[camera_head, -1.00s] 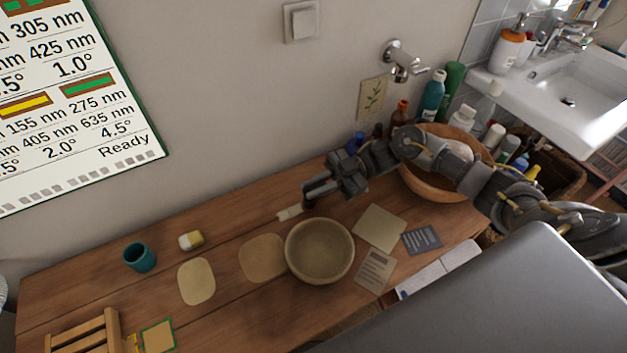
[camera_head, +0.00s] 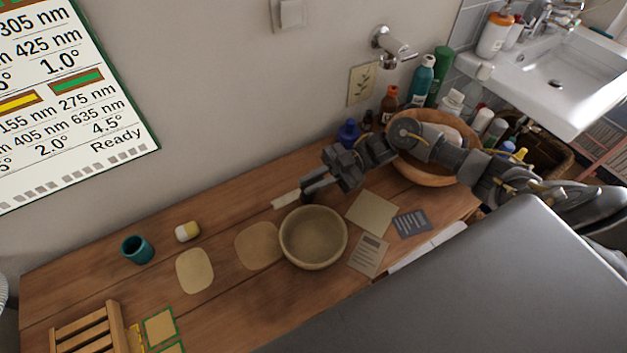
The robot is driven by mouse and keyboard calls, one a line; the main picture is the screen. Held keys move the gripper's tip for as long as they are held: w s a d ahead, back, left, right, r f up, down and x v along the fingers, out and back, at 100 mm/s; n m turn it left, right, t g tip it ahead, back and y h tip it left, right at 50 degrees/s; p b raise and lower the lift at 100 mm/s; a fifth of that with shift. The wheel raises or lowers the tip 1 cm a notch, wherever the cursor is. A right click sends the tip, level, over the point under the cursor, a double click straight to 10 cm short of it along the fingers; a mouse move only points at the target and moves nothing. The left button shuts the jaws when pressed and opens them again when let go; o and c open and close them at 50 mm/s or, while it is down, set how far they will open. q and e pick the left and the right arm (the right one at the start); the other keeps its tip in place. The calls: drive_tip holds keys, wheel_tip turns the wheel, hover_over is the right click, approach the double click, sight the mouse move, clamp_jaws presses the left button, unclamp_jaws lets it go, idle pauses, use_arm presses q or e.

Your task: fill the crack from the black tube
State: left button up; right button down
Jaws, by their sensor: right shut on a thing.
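My right gripper (camera_head: 308,191) reaches in from the right, low over the back of the wooden table (camera_head: 100,262), just behind the bowl. It is shut on a small dark thing that looks like the black tube, mostly hidden by the dark fingers. A pale cream strip (camera_head: 284,199) lies at the fingertips' left; I cannot tell whether they touch. I cannot make out the crack. My left gripper is not in view.
A beige bowl (camera_head: 313,237) stands just in front of the gripper. A wooden basin (camera_head: 425,176) and several bottles (camera_head: 388,104) are at the right. A teal cup (camera_head: 137,250), a yellow-white block (camera_head: 187,231) and a slatted wooden rack (camera_head: 88,332) are at the left.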

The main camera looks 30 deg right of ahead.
drive_tip(key=shift+w+f+b, duration=0.2)
drive_tip(key=shift+w+b, duration=0.2)
drive_tip(key=shift+w, duration=0.15)
drive_tip(key=shift+w+r, duration=0.1)
drive_tip(key=shift+w, duration=0.05)
drive_tip(key=shift+w+b, duration=0.5)
drive_tip(key=shift+w, duration=0.05)
drive_tip(key=shift+w+a+r, duration=0.1)
drive_tip(key=shift+w, duration=0.2)
drive_tip(key=shift+w+b, duration=0.65)
drive_tip(key=shift+b, duration=0.05)
drive_tip(key=shift+w+r+b, duration=0.1)
drive_tip(key=shift+w+b, duration=0.8)
drive_tip(key=shift+w, duration=0.05)
